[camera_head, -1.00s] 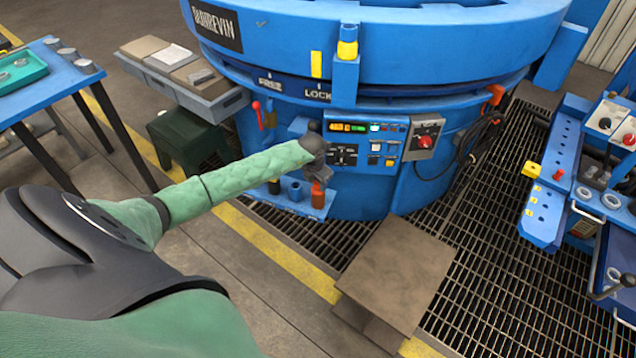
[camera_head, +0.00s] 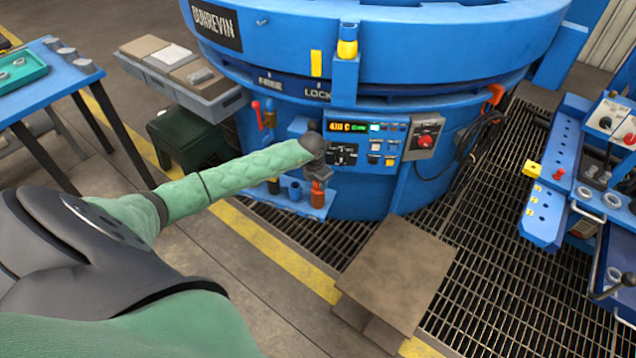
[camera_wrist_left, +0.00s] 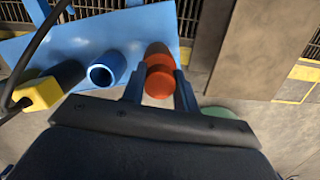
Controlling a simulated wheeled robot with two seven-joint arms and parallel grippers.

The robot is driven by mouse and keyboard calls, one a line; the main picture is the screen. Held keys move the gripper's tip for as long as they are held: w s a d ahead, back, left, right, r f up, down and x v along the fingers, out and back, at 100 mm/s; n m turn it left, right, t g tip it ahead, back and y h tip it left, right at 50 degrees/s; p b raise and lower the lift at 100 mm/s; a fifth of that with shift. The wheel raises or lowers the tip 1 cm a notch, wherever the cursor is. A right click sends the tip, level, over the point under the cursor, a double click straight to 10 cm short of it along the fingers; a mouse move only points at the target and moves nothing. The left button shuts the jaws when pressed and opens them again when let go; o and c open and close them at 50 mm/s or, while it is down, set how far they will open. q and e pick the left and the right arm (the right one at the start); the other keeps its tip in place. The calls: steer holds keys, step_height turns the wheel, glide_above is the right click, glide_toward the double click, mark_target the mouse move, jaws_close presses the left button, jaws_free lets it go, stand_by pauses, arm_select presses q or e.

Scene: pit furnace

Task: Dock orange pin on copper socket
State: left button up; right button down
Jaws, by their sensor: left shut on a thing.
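My left gripper (camera_head: 319,175) reaches down in front of the blue furnace, over a small blue shelf (camera_head: 261,192) low on its side. In the left wrist view its fingers (camera_wrist_left: 160,88) are shut on the orange pin (camera_wrist_left: 158,82), whose round end faces the camera. A darker orange-red body, seemingly the copper socket (camera_wrist_left: 157,50), shows directly beyond the pin, in line with it; I cannot tell whether they touch. In the head view the copper socket (camera_head: 318,198) stands upright at the shelf's right end, below the gripper. My right gripper is not in view.
A blue socket (camera_wrist_left: 106,70) stands left of the pin, and a black one (camera_wrist_left: 66,74) stands farther left. A yellow block (camera_wrist_left: 40,93) with a black cable is near them. The control panel (camera_head: 366,140) is behind the gripper. A brown platform (camera_head: 398,275) stands right of the shelf.

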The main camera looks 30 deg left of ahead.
arm_select(q)
steer(key=shift+f+b, duration=0.4)
steer(key=shift+f, duration=0.15)
stand_by(0.4)
steer(key=o, duration=0.8)
